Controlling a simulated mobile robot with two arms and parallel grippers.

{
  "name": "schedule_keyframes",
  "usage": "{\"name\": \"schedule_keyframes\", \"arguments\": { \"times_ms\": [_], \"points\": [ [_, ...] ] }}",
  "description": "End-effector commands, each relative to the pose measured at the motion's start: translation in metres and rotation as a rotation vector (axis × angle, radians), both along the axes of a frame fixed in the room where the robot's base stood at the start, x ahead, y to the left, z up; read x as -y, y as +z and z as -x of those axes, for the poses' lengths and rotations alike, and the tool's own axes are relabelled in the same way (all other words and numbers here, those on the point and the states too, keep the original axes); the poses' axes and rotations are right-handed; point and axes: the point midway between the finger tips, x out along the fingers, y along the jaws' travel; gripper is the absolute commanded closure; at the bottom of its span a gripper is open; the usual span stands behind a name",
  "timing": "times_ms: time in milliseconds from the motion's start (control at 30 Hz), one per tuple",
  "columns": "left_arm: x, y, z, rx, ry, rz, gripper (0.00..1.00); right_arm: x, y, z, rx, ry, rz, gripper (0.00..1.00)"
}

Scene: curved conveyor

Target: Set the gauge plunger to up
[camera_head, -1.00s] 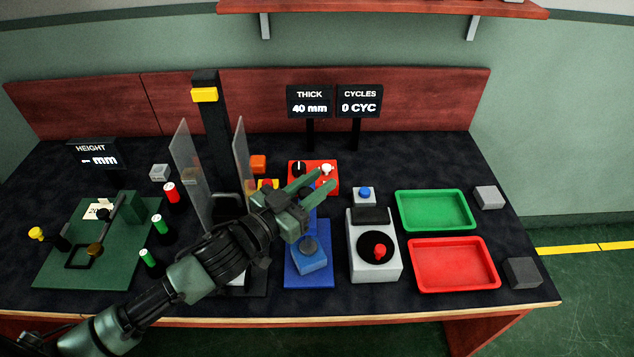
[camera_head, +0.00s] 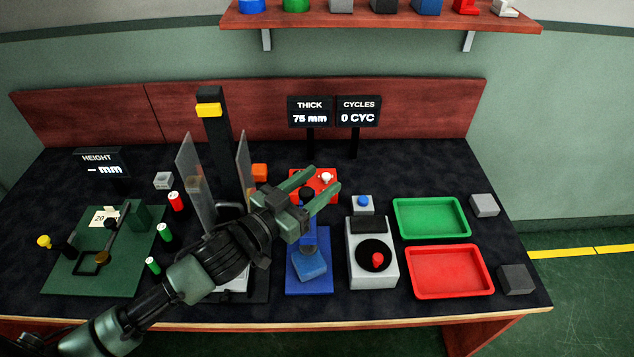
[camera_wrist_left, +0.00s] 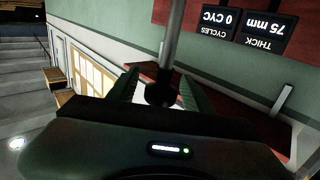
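The blue gauge (camera_head: 318,285) stands mid-table with a blue block (camera_head: 308,267) on its base. The plunger's dark knob (camera_head: 307,193) is high, between the fingers of my left gripper (camera_head: 327,178). In the left wrist view the knob (camera_wrist_left: 160,93) and its grey rod (camera_wrist_left: 172,40) show between the two green fingers, which are spread to either side with small gaps. The THICK display (camera_head: 310,118) reads 75 mm. My left wrist hides part of the gauge. My right gripper is not in view.
A red panel (camera_head: 326,181) lies behind the fingers. A grey device with a black dial (camera_head: 375,254) stands right of the gauge, then green (camera_head: 431,232) and red trays (camera_head: 452,291). Clear upright panels (camera_head: 243,170) stand left of the gripper.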

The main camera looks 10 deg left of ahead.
Motion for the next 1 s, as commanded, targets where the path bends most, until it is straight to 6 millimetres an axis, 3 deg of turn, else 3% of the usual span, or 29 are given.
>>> {"name": "schedule_keyframes", "arguments": {
  "times_ms": [333,700,1000],
  "points": [
    [-0.003,-0.002,0.005,-0.002,0.001,0.0,0.51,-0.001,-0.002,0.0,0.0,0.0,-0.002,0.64],
    [-0.029,-0.004,0.053,-0.004,0.001,-0.001,0.51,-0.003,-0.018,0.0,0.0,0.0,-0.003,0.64],
    [-0.038,0.0,0.069,0.0,0.0,0.0,0.51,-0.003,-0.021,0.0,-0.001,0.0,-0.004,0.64]
  ]
}}
